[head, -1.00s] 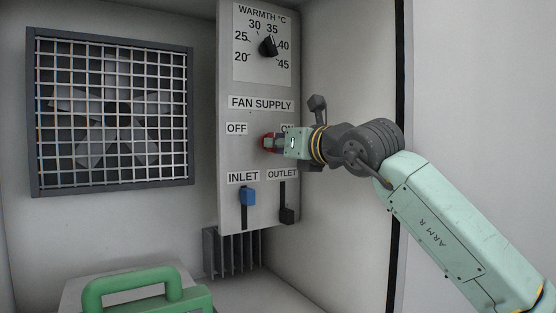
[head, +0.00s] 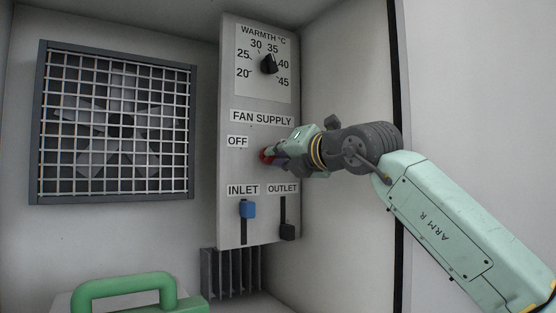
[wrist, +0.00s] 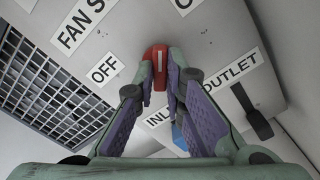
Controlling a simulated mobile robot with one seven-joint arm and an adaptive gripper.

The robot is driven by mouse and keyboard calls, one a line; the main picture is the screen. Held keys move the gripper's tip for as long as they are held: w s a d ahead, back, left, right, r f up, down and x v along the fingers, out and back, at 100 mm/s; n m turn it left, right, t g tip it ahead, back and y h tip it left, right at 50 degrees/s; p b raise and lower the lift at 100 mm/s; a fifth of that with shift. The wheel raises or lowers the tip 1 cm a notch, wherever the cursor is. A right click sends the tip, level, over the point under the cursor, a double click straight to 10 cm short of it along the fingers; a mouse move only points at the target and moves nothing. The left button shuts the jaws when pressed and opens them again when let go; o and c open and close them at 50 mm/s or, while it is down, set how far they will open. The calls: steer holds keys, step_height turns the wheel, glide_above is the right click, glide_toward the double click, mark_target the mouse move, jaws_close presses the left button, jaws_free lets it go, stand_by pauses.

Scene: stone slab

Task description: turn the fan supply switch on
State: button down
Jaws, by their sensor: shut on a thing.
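The fan supply switch (head: 265,156) is a red knob below the FAN SUPPLY label (head: 262,118), on the grey panel. My gripper (head: 271,154) reaches in from the right and is shut on this knob. In the wrist view both fingers (wrist: 160,70) close around the red knob (wrist: 160,52), whose white line shows. That line points up in the picture, between the OFF label (wrist: 105,70) at left and a cut-off label starting with O (wrist: 186,4) at the top edge.
A warmth dial (head: 268,64) sits above. The blue inlet slider (head: 248,209) and black outlet slider (head: 287,232) sit close below my gripper. A caged fan (head: 118,125) is at left. A green handle (head: 125,284) stands at lower left, and metal fins (head: 231,273) are under the panel.

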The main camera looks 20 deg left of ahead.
stand_by(0.4)
steer(key=c, duration=1.7)
jaws_free()
steer(key=shift+o, duration=0.2)
steer(key=v, duration=1.2)
